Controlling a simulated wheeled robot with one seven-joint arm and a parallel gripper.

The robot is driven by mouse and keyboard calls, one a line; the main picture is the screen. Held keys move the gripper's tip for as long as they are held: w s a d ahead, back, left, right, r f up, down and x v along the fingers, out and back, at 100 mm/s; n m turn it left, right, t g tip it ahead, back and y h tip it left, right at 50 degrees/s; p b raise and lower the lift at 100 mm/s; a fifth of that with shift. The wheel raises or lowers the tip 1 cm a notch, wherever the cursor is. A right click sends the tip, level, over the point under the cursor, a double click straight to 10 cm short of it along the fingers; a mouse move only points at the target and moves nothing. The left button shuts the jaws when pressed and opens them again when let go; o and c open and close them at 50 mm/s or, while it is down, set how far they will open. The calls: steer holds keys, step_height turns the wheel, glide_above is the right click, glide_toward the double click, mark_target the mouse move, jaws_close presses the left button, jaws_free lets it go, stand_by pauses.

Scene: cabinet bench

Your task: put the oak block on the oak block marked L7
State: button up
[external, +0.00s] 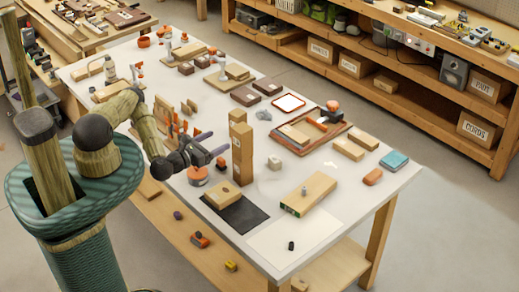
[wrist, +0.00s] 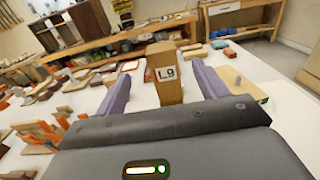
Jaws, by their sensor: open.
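A tall oak block (external: 242,155) stands upright near the middle of the white bench. In the wrist view an upright oak block (wrist: 167,90) with a white label reading L9 shows between my fingers, beyond their tips. My gripper (external: 213,146) is open and empty, just left of the tall block, its purple fingers pointing toward it; it also shows in the wrist view (wrist: 160,82). A low oak block (external: 229,196) lies on a black mat, and a longer one (external: 308,193) lies to its right. I cannot read a label L7 on any block.
A black mat (external: 248,219) and a white sheet (external: 290,243) lie at the near end. A wooden tray (external: 334,136) with pieces is behind the tall block. Orange clamps (external: 176,128) stand left of it. A teal box (external: 394,160) sits near the right edge.

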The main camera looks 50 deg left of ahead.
steer(key=s+d+f+m+g+h, duration=0.1)
steer(key=d+f+m+g+h, duration=0.25)
steer(key=m, duration=0.75)
steer(key=d+m+g+h, duration=0.2)
steer(key=m+g+h, duration=0.3)
steer(key=m, duration=0.6)
steer(key=s+a+r+m+g+y, duration=0.3)
steer(key=s+a+r+m+y, duration=0.1)
steer(key=r+m, duration=0.3)
steer(key=s+a+r+m+g+y, duration=0.4)
steer(key=r+m, duration=0.3)
steer(key=r, duration=0.5)
steer(key=shift+s+a+r, duration=0.25)
steer(key=shift+s+r, duration=0.05)
steer(key=shift+s, duration=0.4)
steer(key=shift+o, duration=0.2)
steer(key=shift+y, duration=0.25)
